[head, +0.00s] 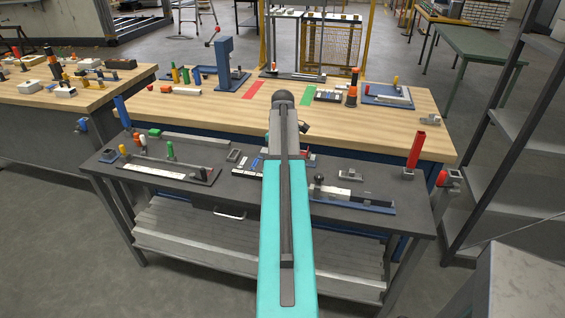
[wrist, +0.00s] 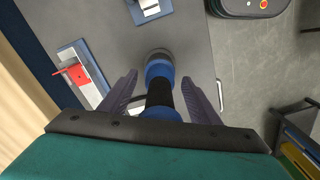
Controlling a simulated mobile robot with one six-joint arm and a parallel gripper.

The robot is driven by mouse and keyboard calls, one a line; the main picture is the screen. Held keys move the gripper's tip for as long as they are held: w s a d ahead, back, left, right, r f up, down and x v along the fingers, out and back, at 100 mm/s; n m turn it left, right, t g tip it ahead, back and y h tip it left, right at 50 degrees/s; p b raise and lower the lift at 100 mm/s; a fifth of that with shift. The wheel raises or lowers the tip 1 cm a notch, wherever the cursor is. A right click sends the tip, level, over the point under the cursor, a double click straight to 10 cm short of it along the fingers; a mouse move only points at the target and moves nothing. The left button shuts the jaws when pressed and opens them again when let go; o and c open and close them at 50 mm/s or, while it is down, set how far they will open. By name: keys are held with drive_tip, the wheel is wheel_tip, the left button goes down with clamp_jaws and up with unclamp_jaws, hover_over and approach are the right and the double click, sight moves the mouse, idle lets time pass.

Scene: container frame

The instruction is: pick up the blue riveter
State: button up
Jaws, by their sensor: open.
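A blue and black cylinder with a grey end, which looks like the blue riveter (wrist: 160,72), shows in the middle of the wrist view. It lies between the two fingers of my open gripper (wrist: 160,78). Gaps show between it and the fingers on both sides, and I see no grip on it. Its lower end is hidden by my gripper body. In the head view my teal arm hides the gripper and this object.
A dark workbench (head: 232,206) holds fixtures, and a wooden bench (head: 190,110) stands behind it. A red cylinder (head: 416,150) stands at the dark bench's right end. A blue fixture with a red part (wrist: 82,72) lies left in the wrist view. A grey shelf (head: 507,130) stands right.

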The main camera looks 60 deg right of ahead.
idle(0.5)
drive_tip(key=c, duration=1.2)
drive_tip(key=shift+o, duration=0.2)
drive_tip(key=shift+r, duration=0.15)
drive_tip(key=shift+r+b, duration=1.4)
drive_tip(key=shift+r, duration=3.5)
